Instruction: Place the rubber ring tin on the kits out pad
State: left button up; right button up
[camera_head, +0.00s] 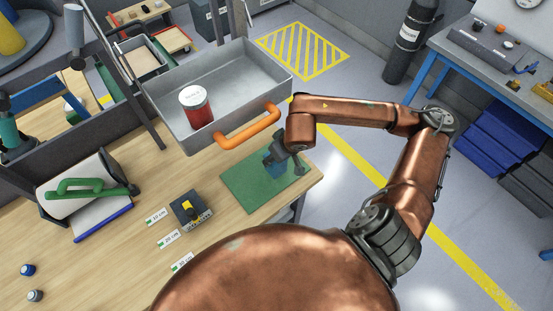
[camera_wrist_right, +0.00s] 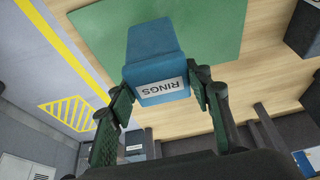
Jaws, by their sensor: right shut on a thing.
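The rubber ring tin (camera_head: 272,166) is a blue block-shaped tin. Its white RINGS label shows in the wrist view (camera_wrist_right: 157,62). My right gripper (camera_head: 285,160) is shut on it, with one finger on each side of the tin in the wrist view (camera_wrist_right: 157,95). The green pad (camera_head: 240,190), which looks like the kits out pad, lies at the table's right end. The tin is over the pad's far right part. I cannot tell whether it touches the pad. My arm and gripper partly hide the tin in the head view. My left gripper is not in view.
A grey tray (camera_head: 165,108) with an orange handle (camera_head: 250,128) stands behind the pad and holds a red jar (camera_head: 196,112) with a white lid. Most of the pad is bare.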

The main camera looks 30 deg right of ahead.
jog(key=shift+w+d+f, duration=0.3)
jog(key=shift+w+f, duration=0.05)
jog(key=shift+f, duration=0.15)
jog(key=shift+w+d+f+p, duration=0.15)
jog(key=shift+f+p, duration=0.25)
jog(key=shift+f, duration=1.35)
jog(key=shift+f, duration=0.15)
jog(key=o, duration=1.3)
jog(key=shift+r, duration=0.3)
jog(key=v, duration=1.1)
jog(key=shift+s+r+b, duration=0.25)
jog(key=shift+r+b, duration=0.1)
jog(key=shift+b, duration=0.05)
